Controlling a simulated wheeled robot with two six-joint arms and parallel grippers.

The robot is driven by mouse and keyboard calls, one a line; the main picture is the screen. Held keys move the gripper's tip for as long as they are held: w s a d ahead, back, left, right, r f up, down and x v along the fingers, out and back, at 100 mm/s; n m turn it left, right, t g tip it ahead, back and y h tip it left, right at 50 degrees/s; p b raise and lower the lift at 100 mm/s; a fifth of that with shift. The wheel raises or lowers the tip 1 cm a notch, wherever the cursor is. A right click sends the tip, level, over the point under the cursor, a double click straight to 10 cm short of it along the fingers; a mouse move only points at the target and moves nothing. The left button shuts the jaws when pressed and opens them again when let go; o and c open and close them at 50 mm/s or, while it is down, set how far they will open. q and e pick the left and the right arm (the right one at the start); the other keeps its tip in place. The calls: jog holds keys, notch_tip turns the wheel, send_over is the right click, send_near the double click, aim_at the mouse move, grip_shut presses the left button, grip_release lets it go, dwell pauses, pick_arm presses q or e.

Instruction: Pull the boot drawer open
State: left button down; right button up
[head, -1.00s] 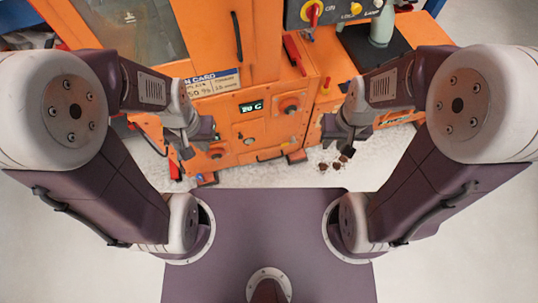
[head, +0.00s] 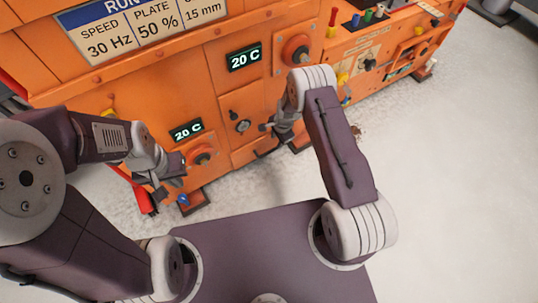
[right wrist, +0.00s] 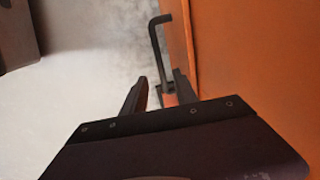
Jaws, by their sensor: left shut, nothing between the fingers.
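The boot drawer appears to be the low orange front (head: 250,152) of the machine, under the small round latch; it looks closed. A dark bent bar handle (right wrist: 157,45) stands beside the orange face in the right wrist view. My right gripper (right wrist: 160,78) is open, and the handle's lower part shows between its fingertips; I cannot tell whether they touch it. In the head view my right gripper (head: 272,128) is at the machine front and partly covers the handle area. My left gripper (head: 174,180) is shut and empty, in front of the machine's lower left.
Red knobs (head: 201,155) and (head: 296,50) stick out from the machine front. A red-handled tool (head: 145,200) and machine feet (head: 192,203) are near my left gripper. The pale floor (head: 440,190) at right is clear.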

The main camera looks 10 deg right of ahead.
aim_at(275, 149)
jog(key=f+b, duration=0.2)
jog(key=f, duration=0.1)
jog(key=w+f+b, duration=0.1)
jog(key=f+b, duration=0.1)
jog(key=f, duration=0.1)
jog(key=f+b, duration=0.2)
jog(key=shift+w+a+f, duration=0.3)
jog(key=shift+f, duration=0.1)
jog(key=shift+r, duration=0.1)
grip_shut()
dwell(0.9)
